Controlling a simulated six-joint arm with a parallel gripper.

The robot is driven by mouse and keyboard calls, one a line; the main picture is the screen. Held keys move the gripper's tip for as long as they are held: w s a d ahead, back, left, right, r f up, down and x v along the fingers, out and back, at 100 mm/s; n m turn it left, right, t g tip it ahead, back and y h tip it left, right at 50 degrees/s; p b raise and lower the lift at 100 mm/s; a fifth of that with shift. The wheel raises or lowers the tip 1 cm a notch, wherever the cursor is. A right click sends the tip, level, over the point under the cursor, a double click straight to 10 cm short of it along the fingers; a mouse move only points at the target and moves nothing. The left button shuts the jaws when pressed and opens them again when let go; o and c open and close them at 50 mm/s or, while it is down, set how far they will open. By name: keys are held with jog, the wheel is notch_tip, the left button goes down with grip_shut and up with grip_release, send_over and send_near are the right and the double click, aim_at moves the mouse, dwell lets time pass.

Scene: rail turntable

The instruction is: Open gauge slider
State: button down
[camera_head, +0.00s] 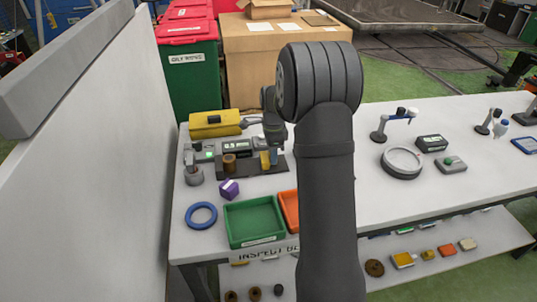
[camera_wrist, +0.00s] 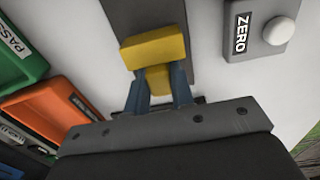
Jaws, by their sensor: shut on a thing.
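The gauge (camera_head: 239,146) with its lit display stands near the back left of the table, on a dark base plate (camera_head: 258,172). Its yellow slider piece (camera_head: 265,160) is at the right end of the base. In the wrist view the yellow slider piece (camera_wrist: 153,47) is over a dark grey strip (camera_wrist: 147,14), with a yellow stem between my blue fingers. My gripper (camera_wrist: 158,84) is shut on this yellow piece. In the head view my gripper (camera_head: 272,153) is small and partly hidden by my arm. A brown cylinder (camera_head: 229,163) stands on the base to the left.
A purple block (camera_head: 229,188), blue ring (camera_head: 201,215), green tray (camera_head: 232,236) and orange tray (camera_head: 286,199) are in front of the gauge. A yellow case (camera_head: 214,120) is behind it. A ZERO box (camera_wrist: 232,52) with a white knob is beside the strip in the wrist view.

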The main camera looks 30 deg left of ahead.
jog(key=c, duration=1.2)
grip_release()
jog(key=shift+w+d, duration=0.15)
jog(key=shift+c, duration=0.2)
jog(key=shift+r, duration=0.1)
notch_tip(320, 180, up, 17)
jog(key=shift+r, duration=0.15)
notch_tip(320, 180, down, 18)
jog(key=shift+r, duration=0.25)
jog(key=shift+o, duration=0.3)
